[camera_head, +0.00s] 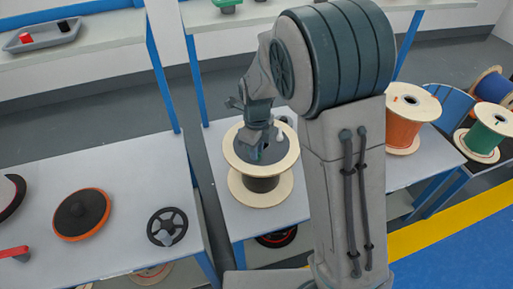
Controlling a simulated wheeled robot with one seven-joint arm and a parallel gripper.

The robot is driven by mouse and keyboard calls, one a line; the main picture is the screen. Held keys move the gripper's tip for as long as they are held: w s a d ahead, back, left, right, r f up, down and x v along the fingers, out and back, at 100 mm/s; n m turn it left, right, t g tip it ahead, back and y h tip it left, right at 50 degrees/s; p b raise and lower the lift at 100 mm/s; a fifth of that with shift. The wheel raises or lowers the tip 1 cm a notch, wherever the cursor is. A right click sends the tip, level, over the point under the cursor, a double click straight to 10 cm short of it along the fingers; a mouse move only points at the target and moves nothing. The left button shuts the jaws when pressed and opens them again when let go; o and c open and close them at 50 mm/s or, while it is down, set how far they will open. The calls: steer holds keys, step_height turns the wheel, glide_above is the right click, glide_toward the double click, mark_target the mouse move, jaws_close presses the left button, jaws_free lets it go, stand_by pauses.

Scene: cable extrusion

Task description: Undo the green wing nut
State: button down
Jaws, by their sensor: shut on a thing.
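A wooden spool (242,186) wound with black cable stands upright on the middle table. A dark grey round plate (283,150) lies on its upper flange. My gripper (261,147) points down over the spool's centre and is shut on a small green thing (262,154) there, which looks like the green wing nut. My fingers hide most of it, so I cannot tell its shape or how it sits on its shaft.
An orange cable spool (403,118) stands to the right, with a green spool (486,133) beyond. A dark handwheel (168,227) and an orange-rimmed disc (82,214) lie on the left table. A shelf behind holds a grey tray (42,37).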

steer(key=n, duration=0.4)
steer(key=shift+n, duration=0.3)
steer(key=n, duration=0.9)
steer(key=n+b, duration=0.1)
steer(key=n, duration=0.3)
steer(key=shift+n, duration=0.3)
steer(key=n, duration=1.3)
steer(key=shift+n+p, duration=0.5)
steer(key=shift+n, duration=1.6)
